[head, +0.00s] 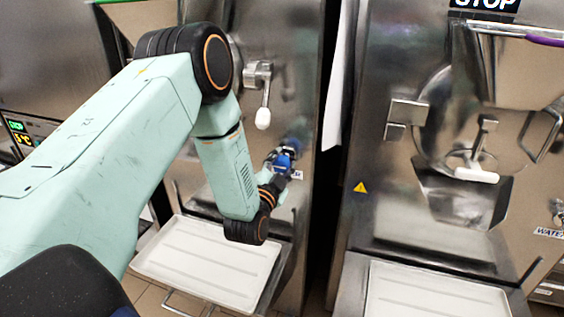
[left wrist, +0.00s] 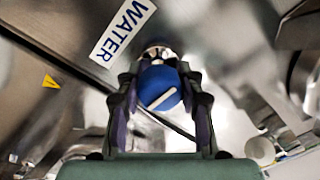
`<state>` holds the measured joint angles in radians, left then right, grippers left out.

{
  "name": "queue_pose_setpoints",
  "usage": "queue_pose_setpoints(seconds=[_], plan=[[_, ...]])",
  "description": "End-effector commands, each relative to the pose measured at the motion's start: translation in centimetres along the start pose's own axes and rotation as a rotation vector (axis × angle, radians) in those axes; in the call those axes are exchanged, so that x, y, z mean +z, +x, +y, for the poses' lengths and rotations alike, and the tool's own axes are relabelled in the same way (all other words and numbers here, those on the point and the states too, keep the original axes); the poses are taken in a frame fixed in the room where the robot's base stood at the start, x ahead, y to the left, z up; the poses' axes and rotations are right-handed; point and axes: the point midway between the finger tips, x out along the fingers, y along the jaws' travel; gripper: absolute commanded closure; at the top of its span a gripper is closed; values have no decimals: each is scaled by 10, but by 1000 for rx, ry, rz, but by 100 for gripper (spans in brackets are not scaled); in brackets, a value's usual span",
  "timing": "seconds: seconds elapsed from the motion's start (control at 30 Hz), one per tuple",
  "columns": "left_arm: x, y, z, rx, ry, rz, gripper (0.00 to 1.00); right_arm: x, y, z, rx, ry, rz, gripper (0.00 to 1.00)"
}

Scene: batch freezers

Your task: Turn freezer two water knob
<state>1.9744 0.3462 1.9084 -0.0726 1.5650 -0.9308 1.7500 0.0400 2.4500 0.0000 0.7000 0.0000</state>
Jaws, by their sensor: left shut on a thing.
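The blue water knob (left wrist: 161,88) sits between my left gripper's fingers (left wrist: 160,80) in the left wrist view. A white bar on its face runs slightly tilted, its right end higher. A white WATER label (left wrist: 122,30) is on the metal panel beside it. In the head view my left gripper (head: 279,164) is at the front of the left-hand freezer (head: 298,60), shut on the knob, partly hidden by my wrist. The label there is mostly covered. My right gripper is not in view.
A white tray (head: 205,262) lies below my left arm and another tray (head: 435,293) lies before the right-hand freezer (head: 390,190). A white-tipped lever (head: 264,100) hangs above the gripper. A dark gap separates the freezers.

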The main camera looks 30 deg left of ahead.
Motion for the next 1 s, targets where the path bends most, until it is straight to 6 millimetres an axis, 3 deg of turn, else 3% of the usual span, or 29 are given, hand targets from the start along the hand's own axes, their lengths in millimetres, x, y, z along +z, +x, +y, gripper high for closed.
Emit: queue_pose_setpoints(seconds=[0.13,0.17,0.43,0.77,1.0], plan=[[1,-1,2,6,2,-3,94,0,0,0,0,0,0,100],[1,-1,2,6,2,-3,62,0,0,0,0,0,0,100],[1,-1,1,3,1,-2,39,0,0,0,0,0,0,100],[0,-2,0,2,0,-1,39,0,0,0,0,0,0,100],[1,-33,1,5,0,-3,39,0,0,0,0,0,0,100]])
